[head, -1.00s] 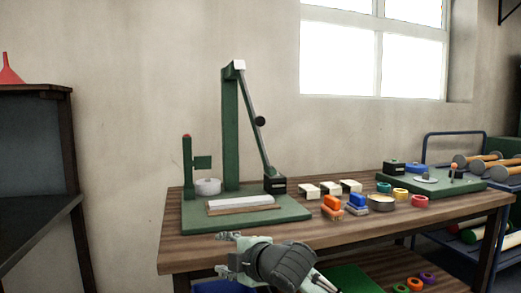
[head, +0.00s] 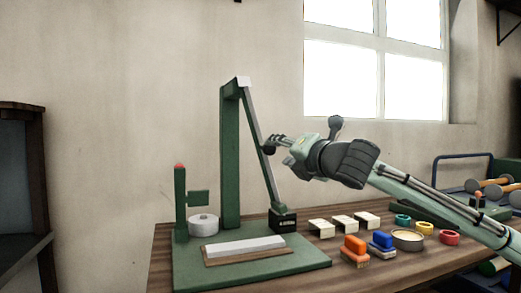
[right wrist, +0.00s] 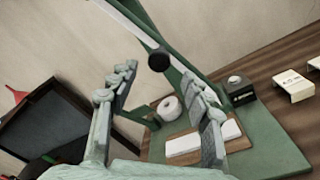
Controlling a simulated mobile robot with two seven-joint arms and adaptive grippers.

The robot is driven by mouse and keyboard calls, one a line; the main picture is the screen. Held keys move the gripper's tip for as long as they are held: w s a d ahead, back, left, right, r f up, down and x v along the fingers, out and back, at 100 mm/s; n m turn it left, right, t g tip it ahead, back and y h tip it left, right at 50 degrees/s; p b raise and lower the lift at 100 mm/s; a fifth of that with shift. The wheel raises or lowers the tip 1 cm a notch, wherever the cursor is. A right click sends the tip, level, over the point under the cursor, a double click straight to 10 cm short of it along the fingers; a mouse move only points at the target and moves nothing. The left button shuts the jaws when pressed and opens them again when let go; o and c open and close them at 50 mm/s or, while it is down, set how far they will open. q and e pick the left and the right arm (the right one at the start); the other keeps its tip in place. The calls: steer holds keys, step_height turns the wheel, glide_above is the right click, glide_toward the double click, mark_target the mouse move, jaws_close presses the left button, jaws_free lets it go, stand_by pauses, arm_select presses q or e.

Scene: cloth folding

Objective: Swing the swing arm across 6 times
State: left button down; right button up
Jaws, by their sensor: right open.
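The swing arm (head: 259,137) is a grey bar hung from the top of a green post (head: 230,160). It slants down to the right, its lower end at a black block (head: 283,220). Its dark round knob (right wrist: 159,60) shows ahead of my right fingertips in the right wrist view. My right gripper (head: 278,142) is open, right at the knob in the head view and partly covering it. In the right wrist view its fingers (right wrist: 160,82) are spread with nothing between them; I cannot tell whether they touch the knob. My left gripper is not in view.
The green base (head: 310,258) carries a white block (head: 245,246), a white round pot (head: 204,225) and a short green post with a red top (head: 181,205). White brackets (head: 344,222), coloured blocks and rings stand to the right on the table, below my right arm.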

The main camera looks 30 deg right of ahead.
mark_target(272, 149)
steer(key=shift+w+d+r, duration=0.15)
steer(key=shift+w, duration=0.15)
steer(key=shift+w+r+p, duration=0.15)
steer(key=shift+w+p, duration=0.35)
steer(key=shift+w, duration=0.5)
steer(key=w, duration=0.3)
steer(key=shift+w+d+p, duration=0.3)
steer(key=shift+d, duration=0.1)
steer(key=shift+w, duration=0.5)
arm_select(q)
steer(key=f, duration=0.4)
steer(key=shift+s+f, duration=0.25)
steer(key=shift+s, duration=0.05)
arm_select(e)
steer(key=shift+f, duration=0.2)
jaws_close()
